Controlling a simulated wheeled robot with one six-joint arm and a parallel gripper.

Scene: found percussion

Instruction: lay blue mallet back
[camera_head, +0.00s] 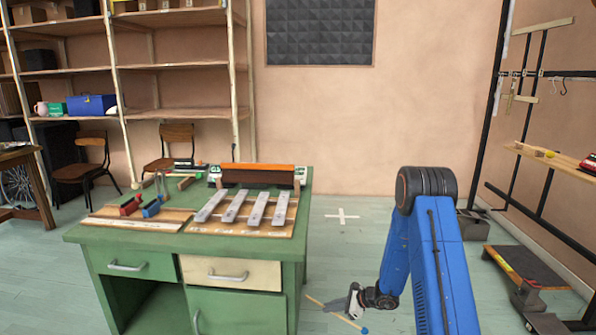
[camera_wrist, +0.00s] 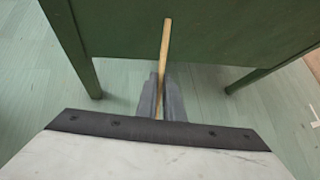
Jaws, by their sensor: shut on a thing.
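My gripper (camera_head: 340,306) is low beside the right side of the green desk (camera_head: 200,290), below its top. It is shut on the wooden stick of the blue mallet (camera_head: 316,300). The mallet's small blue head (camera_head: 365,330) shows at the lower right end of the stick, and the bare end points up and left toward the desk. In the wrist view the fingers (camera_wrist: 160,97) close around the pale stick (camera_wrist: 166,42), which reaches toward the green desk side; the head is hidden there.
A wooden shelf (camera_head: 550,157) and black rack stand at right. The floor around the white cross (camera_head: 341,216) is clear.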

